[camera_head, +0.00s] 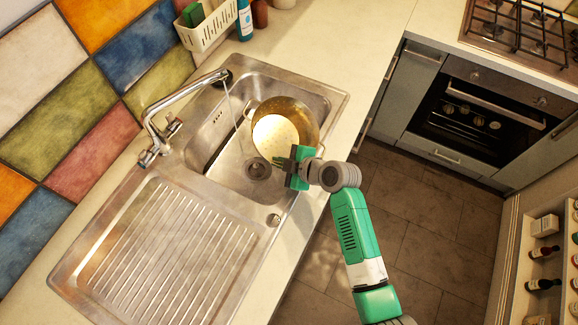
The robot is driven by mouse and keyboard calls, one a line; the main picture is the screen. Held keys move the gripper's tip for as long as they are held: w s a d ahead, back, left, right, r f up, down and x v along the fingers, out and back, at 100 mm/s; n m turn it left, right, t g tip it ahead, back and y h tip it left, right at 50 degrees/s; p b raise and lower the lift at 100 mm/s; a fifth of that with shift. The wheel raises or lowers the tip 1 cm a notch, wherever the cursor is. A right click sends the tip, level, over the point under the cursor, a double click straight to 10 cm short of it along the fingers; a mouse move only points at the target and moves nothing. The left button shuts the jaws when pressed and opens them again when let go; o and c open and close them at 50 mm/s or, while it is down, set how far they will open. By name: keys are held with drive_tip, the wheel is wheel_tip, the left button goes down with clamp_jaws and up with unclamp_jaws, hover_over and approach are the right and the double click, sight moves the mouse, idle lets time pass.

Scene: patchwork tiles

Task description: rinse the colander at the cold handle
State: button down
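A round metal colander (299,112) with a pale, bright inner bottom is over the right part of the sink basin (215,128). The chrome tap (185,90) has two handles. The lower one (147,158) seems to carry a blue mark; the upper one (173,126) is beside the spout base. A thin water stream (234,108) falls from the spout, left of the colander.
A ribbed drainboard (160,255) lies left of and below the basin, empty. A white caddy (207,28) and bottles (244,20) stand at the back. A gas hob (520,35) and oven (480,110) are to the right.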

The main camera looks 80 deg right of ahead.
sight(261, 152)
drive_tip(key=w+d+b, duration=0.1)
drive_tip(key=w, duration=0.1)
drive_tip(key=w+d+f+b, duration=0.1)
drive_tip(key=w, duration=0.1)
drive_tip(key=w+d+b, duration=0.1)
drive_tip(key=w, duration=0.1)
drive_tip(key=shift+w+f, duration=0.2)
drive_tip(key=shift+f, duration=0.15)
drive_tip(key=shift+w+d+b, duration=0.25)
drive_tip(key=shift+w+b, duration=0.1)
drive_tip(key=shift+w, duration=0.15)
drive_tip(key=shift+w+d+b, duration=0.25)
drive_tip(key=shift+w+b, duration=0.05)
drive_tip(key=shift+w, duration=0.2)
